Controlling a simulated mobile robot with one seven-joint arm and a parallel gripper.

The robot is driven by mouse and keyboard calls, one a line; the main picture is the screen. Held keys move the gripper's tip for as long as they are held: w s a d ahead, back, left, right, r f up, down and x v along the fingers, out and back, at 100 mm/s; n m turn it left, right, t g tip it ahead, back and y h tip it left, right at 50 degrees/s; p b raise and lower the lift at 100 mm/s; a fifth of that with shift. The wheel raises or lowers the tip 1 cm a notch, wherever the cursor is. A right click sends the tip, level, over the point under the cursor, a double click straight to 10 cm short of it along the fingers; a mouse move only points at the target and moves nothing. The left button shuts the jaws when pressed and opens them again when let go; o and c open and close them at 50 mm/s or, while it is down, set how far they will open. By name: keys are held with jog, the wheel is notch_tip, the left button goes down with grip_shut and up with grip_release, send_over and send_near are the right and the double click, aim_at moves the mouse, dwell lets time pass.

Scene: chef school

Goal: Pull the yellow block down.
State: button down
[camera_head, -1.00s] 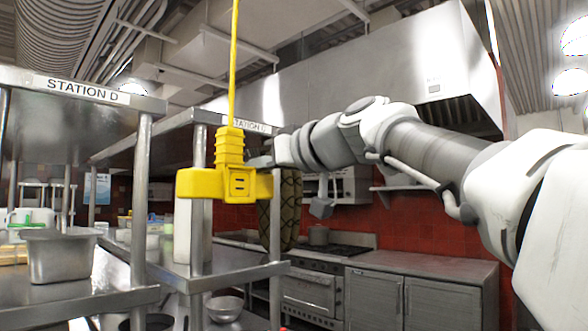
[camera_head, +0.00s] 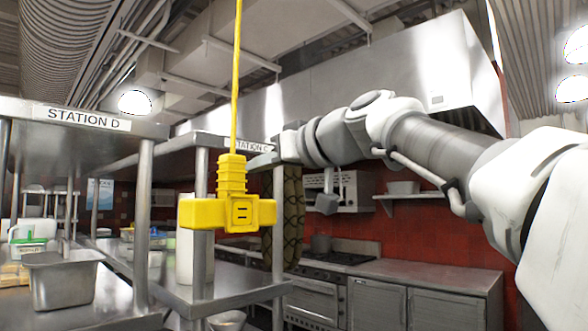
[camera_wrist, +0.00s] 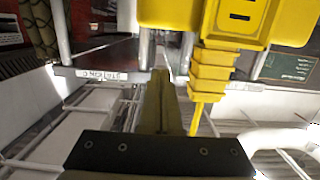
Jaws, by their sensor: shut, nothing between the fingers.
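The yellow block (camera_head: 228,213) hangs from a thin yellow cable left of centre in the head view. It has a wide lower body with slots and a narrower ribbed neck above. In the wrist view the yellow block (camera_wrist: 225,20) fills the upper right, appearing upside down. My gripper (camera_head: 257,161) is just right of the neck's top in the head view, partly hard to see. In the wrist view my gripper (camera_wrist: 161,74) has its fingers together and empty, with the ribbed neck to their right. I cannot tell whether they touch it.
A metal shelf marked Station D (camera_head: 82,119) stands at left with a steel pan (camera_head: 63,279) below. The Station C shelf (camera_head: 190,145) stands behind the block. A dark patterned round object (camera_head: 290,215) hangs beyond. Steel cabinets (camera_head: 425,300) line the red wall at right.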

jog(key=r+b+v, duration=0.1)
jog(key=v, duration=0.6)
jog(key=shift+s+d+b, duration=0.2)
jog(key=shift+s+b, duration=0.1)
jog(key=shift+b, duration=0.1)
dwell(0.5)
jog(key=s+d+f+m+g+h+p, duration=0.1)
jog(key=s+d+f+m+h, duration=0.2)
jog(key=f, duration=1.2)
jog(key=s+d+f+m+g+h, duration=0.2)
jog(key=s+d+f+h, duration=0.3)
jog(key=s+d+f, duration=0.4)
jog(key=s+d+f+m+g+h+p, duration=0.1)
jog(key=s+d+f+m+h, duration=0.3)
jog(key=f, duration=1.8)
jog(key=s+d+g, duration=0.1)
jog(key=s+d, duration=0.1)
jog(key=shift+s+d+m+h+p, duration=0.15)
jog(key=shift+s+m+h+p, duration=0.15)
jog(key=shift+m+h+p, duration=0.1)
